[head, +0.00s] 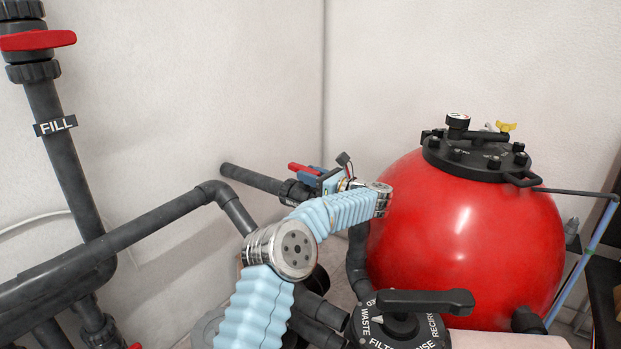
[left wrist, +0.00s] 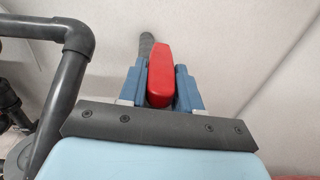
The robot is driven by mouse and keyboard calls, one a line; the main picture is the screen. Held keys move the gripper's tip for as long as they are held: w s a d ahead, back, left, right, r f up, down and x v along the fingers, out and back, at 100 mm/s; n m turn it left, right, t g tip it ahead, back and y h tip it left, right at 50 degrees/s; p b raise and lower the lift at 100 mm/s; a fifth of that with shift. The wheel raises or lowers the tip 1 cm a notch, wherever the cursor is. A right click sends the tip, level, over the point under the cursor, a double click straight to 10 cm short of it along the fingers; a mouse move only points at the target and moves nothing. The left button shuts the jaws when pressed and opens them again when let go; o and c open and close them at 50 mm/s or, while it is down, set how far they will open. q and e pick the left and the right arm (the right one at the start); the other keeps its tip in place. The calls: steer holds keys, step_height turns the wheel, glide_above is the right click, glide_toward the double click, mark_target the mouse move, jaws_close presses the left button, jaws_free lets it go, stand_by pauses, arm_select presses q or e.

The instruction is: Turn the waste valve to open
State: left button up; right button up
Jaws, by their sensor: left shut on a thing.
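A red valve handle (left wrist: 160,75) sits between the two blue fingers of my left gripper (left wrist: 160,90) in the left wrist view. The gripper is shut on it. In the head view the red handle (head: 303,169) shows beyond my left gripper (head: 318,176), on a valve in a dark grey pipe (head: 255,179). The valve body is largely hidden behind the gripper and wrist. My right gripper is not in view.
A large red filter tank (head: 465,240) stands right of my left arm. A black multiport valve with a handle (head: 420,302) is at the front. A pipe labelled FILL (head: 68,160) with another red handle (head: 38,40) is at left. White walls close the back.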

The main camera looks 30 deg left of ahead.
arm_select(q)
steer(key=shift+w+f+n+g, duration=0.1)
steer(key=shift+f+n+g, duration=0.1)
steer(key=shift+n+g, duration=0.1)
steer(key=shift+r+n+g, duration=0.2)
steer(key=shift+n+g, duration=0.1)
steer(key=shift+g, duration=0.4)
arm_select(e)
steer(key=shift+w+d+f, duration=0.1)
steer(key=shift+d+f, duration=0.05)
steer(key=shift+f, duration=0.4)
arm_select(q)
steer(key=o, duration=1)
steer(key=shift+d, duration=0.1)
steer(key=d, duration=0.4)
steer(key=d+b, duration=0.1)
steer(key=d, duration=0.8)
steer(key=shift+s+d+b, duration=0.3)
steer(key=shift+s+b, duration=0.05)
steer(key=shift+s, duration=0.05)
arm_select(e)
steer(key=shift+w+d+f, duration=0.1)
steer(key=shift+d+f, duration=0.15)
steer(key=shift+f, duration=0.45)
